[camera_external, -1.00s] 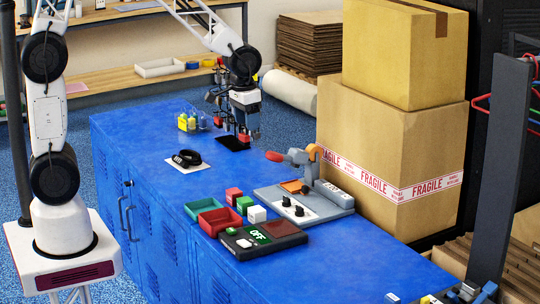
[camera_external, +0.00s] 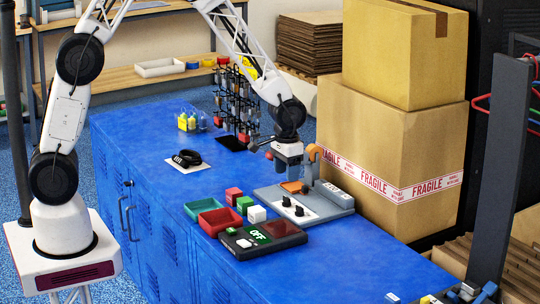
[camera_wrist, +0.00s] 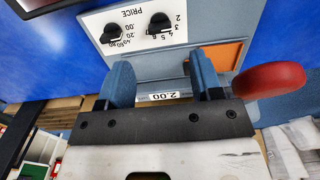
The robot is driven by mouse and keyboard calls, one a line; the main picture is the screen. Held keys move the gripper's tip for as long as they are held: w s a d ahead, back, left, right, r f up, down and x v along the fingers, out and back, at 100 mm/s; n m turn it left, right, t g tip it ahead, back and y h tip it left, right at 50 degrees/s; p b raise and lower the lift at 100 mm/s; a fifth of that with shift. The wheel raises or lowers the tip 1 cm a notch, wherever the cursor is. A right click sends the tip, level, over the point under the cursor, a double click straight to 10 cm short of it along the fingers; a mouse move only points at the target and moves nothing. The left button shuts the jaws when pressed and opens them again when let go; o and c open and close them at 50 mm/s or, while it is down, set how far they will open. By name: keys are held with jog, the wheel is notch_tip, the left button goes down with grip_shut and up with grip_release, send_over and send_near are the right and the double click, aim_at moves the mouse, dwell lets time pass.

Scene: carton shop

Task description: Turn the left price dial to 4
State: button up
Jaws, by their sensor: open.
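The price machine (camera_external: 325,203) is a grey stamping device on the blue bench, with two black dials on its plate in the external view. In the wrist view its PRICE lettering is upside down. The dial numbered 2 to 6 (camera_wrist: 160,23) is on the picture's right, so it is the left dial when the lettering is read upright. The cents dial (camera_wrist: 111,33) is on the picture's left. A small label (camera_wrist: 163,97) reads 2.00. My gripper (camera_external: 291,178) is open and empty over the machine, apart from the dials; its blue-grey fingers (camera_wrist: 163,70) show in the wrist view.
The machine's red lever knob (camera_wrist: 270,79) is close beside my gripper. Stacked cartons (camera_external: 390,150) stand behind the machine. A rack of hanging items (camera_external: 237,100) stands to the left.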

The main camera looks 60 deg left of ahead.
aim_at(286, 196)
jog(key=shift+f, duration=0.15)
dwell(0.3)
jog(key=shift+f, duration=3.8)
jog(key=c, duration=0.9)
jog(key=shift+c, duration=0.2)
jog(key=shift+m, duration=0.4)
jog(key=m, duration=1.1)
